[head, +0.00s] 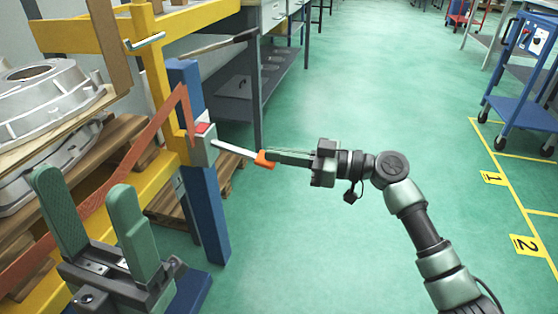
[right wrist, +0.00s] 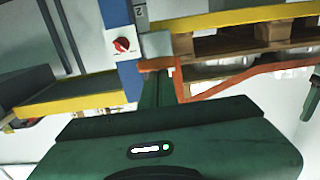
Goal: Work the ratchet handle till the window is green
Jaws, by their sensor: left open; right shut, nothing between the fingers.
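The ratchet's grey box (head: 203,150) is fixed to a blue post (head: 214,215); an orange strap (head: 110,180) runs from it down to the left. Its grey handle bar (head: 235,150) sticks out to the right, ending in an orange grip (head: 264,161). A red patch (head: 203,128) on white shows at the box; the right wrist view shows red on a white plate (right wrist: 121,45). I see no green there. My right gripper (head: 268,155) is shut and empty, its tips at the orange grip; contact is unclear. My left gripper (head: 83,182) is open and empty, at lower left.
A yellow rack (head: 85,35) with silver castings (head: 45,85) on wooden pallets stands at the left. A workbench (head: 285,50) stands behind the post. A blue trolley (head: 520,75) is at the right. The green floor between is clear.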

